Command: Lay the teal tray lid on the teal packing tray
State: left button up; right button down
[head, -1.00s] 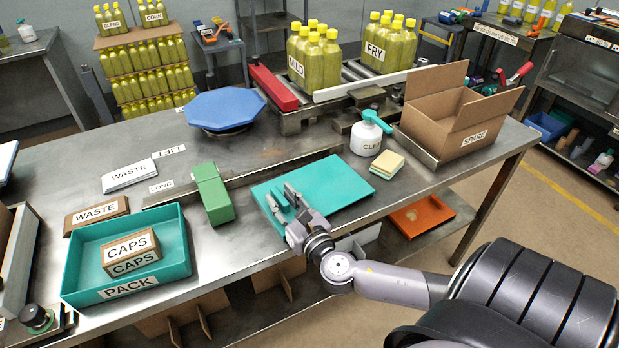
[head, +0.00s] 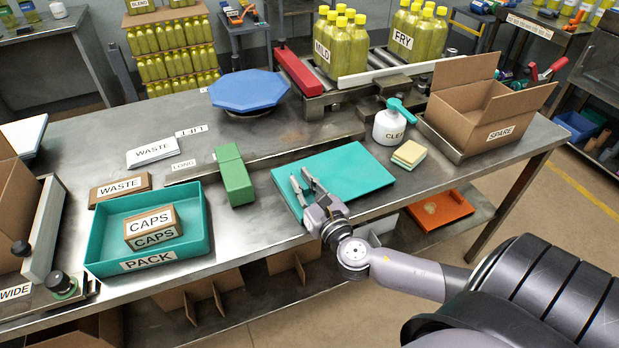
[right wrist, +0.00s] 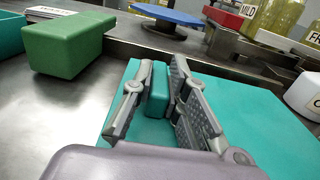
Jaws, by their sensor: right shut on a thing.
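The teal tray lid (head: 350,172) is a flat teal plate. It appears to lie flat on the steel table, right of the tray; a small gap under it could not be told. My right gripper (head: 303,183) is over the lid's left part. In the right wrist view its fingers are closed around the lid's teal block handle (right wrist: 159,92). The teal packing tray (head: 198,228), labelled PACK, stands open at the table's front left. A cardboard box (head: 151,224) labelled CAPS sits inside it. My left gripper is out of view.
A green block (head: 234,176) stands between tray and lid. A blue octagonal plate (head: 249,90), a white spray bottle (head: 391,127), sponges (head: 409,154) and the SPARE carton (head: 480,118) stand farther back or right.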

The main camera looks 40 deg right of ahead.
notch_tip(320, 180, up, 20)
jog(key=p, duration=0.4)
jog(key=s+a+f+n+y, duration=0.1)
jog(key=s+a+f+y, duration=0.1)
jog(key=s+a+f, duration=0.9)
jog(key=shift+s+a+n+y, duration=0.4)
jog(key=shift+s+a, duration=0.65)
jog(key=shift+s, duration=0.15)
